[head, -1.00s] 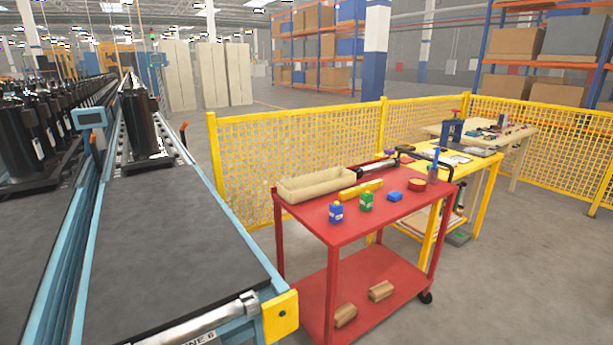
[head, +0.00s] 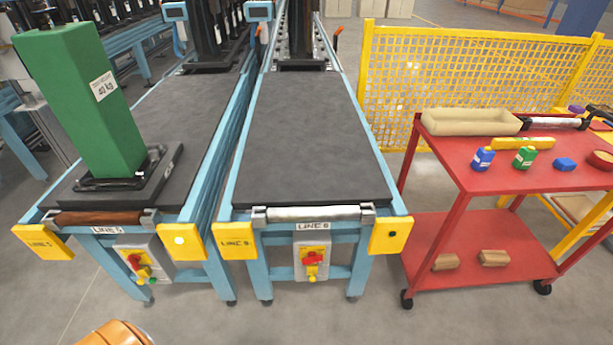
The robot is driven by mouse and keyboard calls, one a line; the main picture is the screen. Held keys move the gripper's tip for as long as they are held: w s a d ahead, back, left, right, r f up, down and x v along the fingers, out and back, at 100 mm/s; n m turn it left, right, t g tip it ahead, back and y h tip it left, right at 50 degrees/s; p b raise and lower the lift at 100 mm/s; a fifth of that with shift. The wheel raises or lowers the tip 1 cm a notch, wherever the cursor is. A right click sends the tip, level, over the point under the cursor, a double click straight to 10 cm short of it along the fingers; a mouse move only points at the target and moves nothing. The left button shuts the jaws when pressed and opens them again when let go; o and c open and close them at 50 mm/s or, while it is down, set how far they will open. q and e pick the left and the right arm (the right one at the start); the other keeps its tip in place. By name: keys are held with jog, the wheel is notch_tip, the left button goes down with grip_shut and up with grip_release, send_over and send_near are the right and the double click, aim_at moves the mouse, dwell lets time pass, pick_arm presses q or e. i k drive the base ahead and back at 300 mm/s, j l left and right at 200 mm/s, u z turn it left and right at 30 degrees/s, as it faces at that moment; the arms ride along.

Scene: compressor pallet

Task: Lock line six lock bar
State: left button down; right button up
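The line six conveyor (head: 305,140) has a dark bed and light blue rails. A silver lock bar (head: 312,213) lies across its front end between two grey end brackets. The line label (head: 315,226) is on the front beam below the bar. A control box (head: 312,262) with a red and yellow switch hangs under it. Yellow corner plates (head: 389,236) flank the front end.
The neighbouring line on the left has a brown bar (head: 100,218) and a green 40 kg block (head: 80,100) on a dark base. Black cylinders stand at the far ends. A red cart (head: 490,175) is at the right, before a yellow mesh fence (head: 480,75). Grey floor lies in front.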

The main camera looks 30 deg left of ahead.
aim_at(312, 269)
jog(key=u, duration=0.9)
